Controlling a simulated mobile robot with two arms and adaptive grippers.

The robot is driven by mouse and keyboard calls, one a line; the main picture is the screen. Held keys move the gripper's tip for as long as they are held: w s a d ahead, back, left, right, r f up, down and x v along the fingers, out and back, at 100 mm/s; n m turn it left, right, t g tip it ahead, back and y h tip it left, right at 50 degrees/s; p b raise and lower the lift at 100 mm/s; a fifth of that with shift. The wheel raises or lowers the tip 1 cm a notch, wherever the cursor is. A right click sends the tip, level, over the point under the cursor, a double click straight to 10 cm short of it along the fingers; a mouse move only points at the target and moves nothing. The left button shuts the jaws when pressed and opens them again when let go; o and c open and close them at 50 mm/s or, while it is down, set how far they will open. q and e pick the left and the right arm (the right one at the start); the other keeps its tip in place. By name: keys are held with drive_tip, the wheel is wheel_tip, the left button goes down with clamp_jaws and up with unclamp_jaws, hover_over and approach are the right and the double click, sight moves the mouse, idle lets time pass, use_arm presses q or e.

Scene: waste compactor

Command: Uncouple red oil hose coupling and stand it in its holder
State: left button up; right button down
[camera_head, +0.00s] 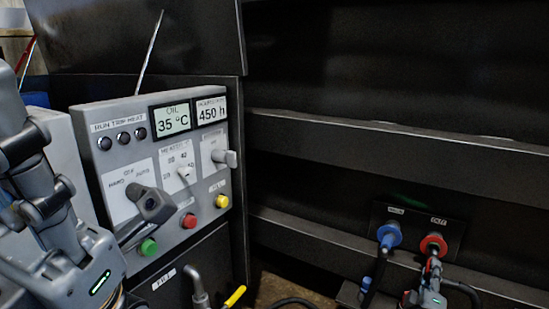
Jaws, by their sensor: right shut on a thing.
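The red coupling (433,245) sits at the right-hand port of a dark plate (408,219) low on the right. Whether it is still seated in the port cannot be told. My right gripper (431,269) comes up from below and is shut on the red coupling; its fingers partly hide the coupling's lower end. A dark hose (466,290) curves beside the gripper. The holder cannot be clearly made out.
A blue coupling (389,236) sits close left of the red one, with a hose running down. A small blue piece (367,283) is by a ledge below. Black steel ribs (400,140) cross the right.

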drive_tip(key=shift+r+v, duration=0.15)
drive_tip(key=shift+v, duration=0.7)
drive_tip(key=shift+r+v, duration=0.1)
drive_tip(key=shift+v, duration=0.75)
